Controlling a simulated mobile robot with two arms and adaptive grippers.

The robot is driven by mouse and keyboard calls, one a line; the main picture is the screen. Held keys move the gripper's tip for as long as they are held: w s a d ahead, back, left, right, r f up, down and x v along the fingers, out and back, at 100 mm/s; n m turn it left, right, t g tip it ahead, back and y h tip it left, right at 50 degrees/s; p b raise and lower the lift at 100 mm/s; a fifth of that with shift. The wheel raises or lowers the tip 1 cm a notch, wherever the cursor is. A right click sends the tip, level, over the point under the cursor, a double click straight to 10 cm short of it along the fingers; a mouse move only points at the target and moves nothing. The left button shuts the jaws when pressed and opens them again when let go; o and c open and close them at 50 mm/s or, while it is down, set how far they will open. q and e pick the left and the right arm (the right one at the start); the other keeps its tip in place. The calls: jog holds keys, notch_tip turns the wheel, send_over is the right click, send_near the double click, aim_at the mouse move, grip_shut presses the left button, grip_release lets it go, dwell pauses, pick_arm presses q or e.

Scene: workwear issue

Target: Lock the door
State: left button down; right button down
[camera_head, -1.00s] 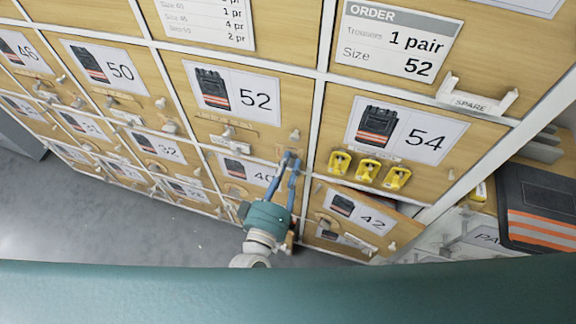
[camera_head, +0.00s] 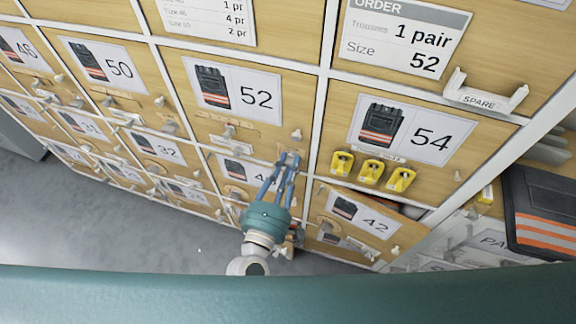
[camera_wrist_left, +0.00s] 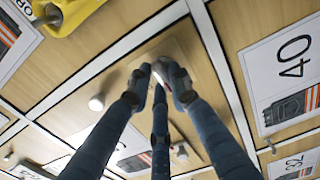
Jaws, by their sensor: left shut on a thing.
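The wooden locker door 52 (camera_head: 274,92) is closed, with a small knob (camera_head: 296,135) near its right edge. My left gripper (camera_head: 288,160) reaches up to the door's lower right corner, just above door 40 (camera_head: 233,191). In the left wrist view my left gripper (camera_wrist_left: 164,72) has its blue fingers closed around a small bright part (camera_wrist_left: 160,76) on a wooden plate. The fingers hide most of that part, so its shape and position are unclear. My right gripper is not in view.
Three yellow padlocks (camera_head: 372,172) hang in a row under the label of door 54. Door 42 (camera_head: 331,235) stands ajar to the right of my gripper. A white SPARE holder (camera_head: 486,98) and a dark folded garment with orange stripes (camera_head: 545,236) are at the right.

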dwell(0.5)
pick_arm(q)
jog(key=c, duration=1.6)
grip_release()
jog(key=shift+o, duration=0.2)
jog(key=v, duration=1.2)
jog(key=s+a+f+m+g, duration=0.1)
jog(key=a+f+m+g, duration=0.15)
jog(key=f, duration=0.75)
jog(key=s+a+f+m+g+y, duration=0.15)
jog(key=f+m, duration=0.25)
jog(key=f, duration=0.6)
jog(key=s+a+f+m+g, duration=0.2)
jog(key=a+f+m+g, duration=0.15)
jog(key=f, duration=0.65)
jog(key=s+a+f+m+g+y, duration=0.2)
jog(key=s+a+f, duration=0.4)
jog(key=s+f, duration=0.3)
jog(key=s+a+f+m+g+y, duration=0.2)
jog(key=s+a+f+m+g, duration=0.2)
jog(key=s+f, duration=0.6)
jog(key=s+a+g, duration=0.2)
jog(key=s, duration=0.2)
jog(key=shift+s+a+m+g, duration=0.2)
jog(key=shift+m+g, duration=0.1)
jog(key=shift+g, duration=0.05)
